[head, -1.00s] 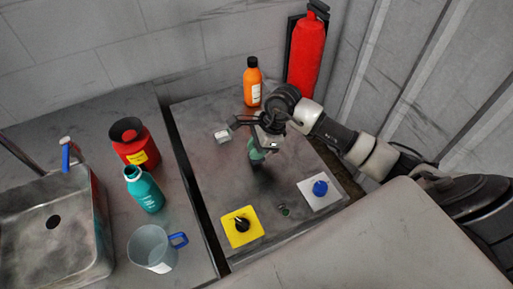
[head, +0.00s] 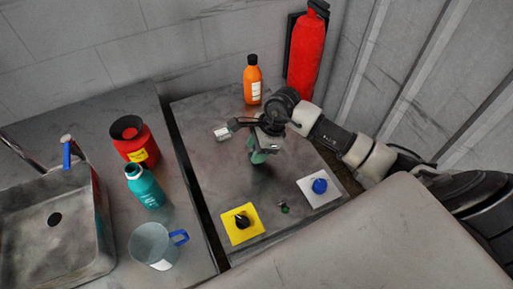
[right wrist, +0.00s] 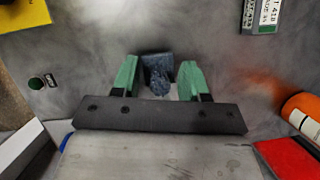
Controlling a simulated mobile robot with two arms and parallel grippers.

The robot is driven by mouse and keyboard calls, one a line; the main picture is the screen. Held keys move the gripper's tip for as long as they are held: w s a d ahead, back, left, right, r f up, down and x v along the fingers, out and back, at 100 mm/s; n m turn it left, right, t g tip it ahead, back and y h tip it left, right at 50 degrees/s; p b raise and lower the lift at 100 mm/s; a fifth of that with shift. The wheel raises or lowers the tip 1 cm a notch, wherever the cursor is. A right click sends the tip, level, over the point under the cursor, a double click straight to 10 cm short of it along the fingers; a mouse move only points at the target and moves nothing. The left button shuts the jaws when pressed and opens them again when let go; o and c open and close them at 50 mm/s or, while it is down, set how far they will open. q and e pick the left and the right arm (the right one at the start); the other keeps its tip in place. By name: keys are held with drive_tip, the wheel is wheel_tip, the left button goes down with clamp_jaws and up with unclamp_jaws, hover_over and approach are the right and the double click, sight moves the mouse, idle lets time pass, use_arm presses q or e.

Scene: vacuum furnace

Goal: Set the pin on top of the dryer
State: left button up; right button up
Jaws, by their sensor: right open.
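The pin appears to be the small dark blue-grey piece (right wrist: 158,78) in the right wrist view. It stands between the two green fingers of my right gripper (right wrist: 160,66), with a gap visible at the sides. The gripper is open around it. In the head view my right gripper (head: 260,156) is low over the middle of the dryer's grey top (head: 207,185), and the pin is hidden there. The same top fills the background of the right wrist view (right wrist: 85,40). Whether the pin's base touches the top cannot be told. My left gripper is not in view.
On the dryer's top are a small labelled grey box (head: 222,133), an orange bottle (head: 253,85), a yellow-plated black knob (head: 241,224) and a blue knob (head: 319,186). A red extinguisher (head: 307,50) stands behind. Left, past a gap, are a teal bottle (head: 146,188) and a jug (head: 152,245).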

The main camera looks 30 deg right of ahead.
drive_tip(key=b+v, duration=0.2)
drive_tip(key=v, duration=1)
drive_tip(key=shift+d, duration=0.1)
